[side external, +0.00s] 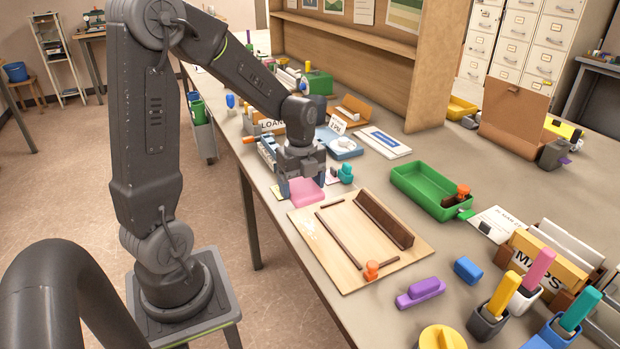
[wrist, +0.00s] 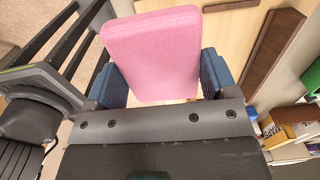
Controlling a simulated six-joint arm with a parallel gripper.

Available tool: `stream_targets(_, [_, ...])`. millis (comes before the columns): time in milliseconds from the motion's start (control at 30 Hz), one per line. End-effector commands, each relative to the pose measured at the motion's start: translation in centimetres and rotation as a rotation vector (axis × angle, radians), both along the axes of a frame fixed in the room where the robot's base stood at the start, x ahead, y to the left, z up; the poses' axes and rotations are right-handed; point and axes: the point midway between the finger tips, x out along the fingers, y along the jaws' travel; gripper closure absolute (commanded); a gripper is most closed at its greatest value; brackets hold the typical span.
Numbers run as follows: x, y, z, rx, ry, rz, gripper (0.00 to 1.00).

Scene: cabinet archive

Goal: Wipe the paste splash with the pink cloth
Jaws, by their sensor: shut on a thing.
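The pink cloth (side external: 307,194) is a thick pink pad. My gripper (side external: 302,186) is shut on it, and in the wrist view the pink cloth (wrist: 152,55) sits between the two blue fingers of my gripper (wrist: 160,84). The cloth is at the far left end of the light wooden board (side external: 345,278); I cannot tell whether it touches the surface. A faint whitish mark, which looks like the paste splash (side external: 309,229), lies on the board's left part, nearer the camera than the cloth. The splash is not discernible in the wrist view.
Dark wooden strips (side external: 384,220) lie on the board, with an orange stamp-like piece (side external: 372,270) at its near edge. A green tray (side external: 405,183) stands to the right. A purple block (side external: 420,292) lies in front. A teal object (side external: 346,173) stands close beside my gripper.

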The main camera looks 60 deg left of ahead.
Motion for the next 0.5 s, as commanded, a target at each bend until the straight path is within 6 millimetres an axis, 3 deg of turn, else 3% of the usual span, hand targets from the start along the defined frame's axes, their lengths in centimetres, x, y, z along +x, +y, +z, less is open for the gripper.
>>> stream_targets(500, [0.0,0.0,-4.6,-0.002,0.004,0.0,0.4])
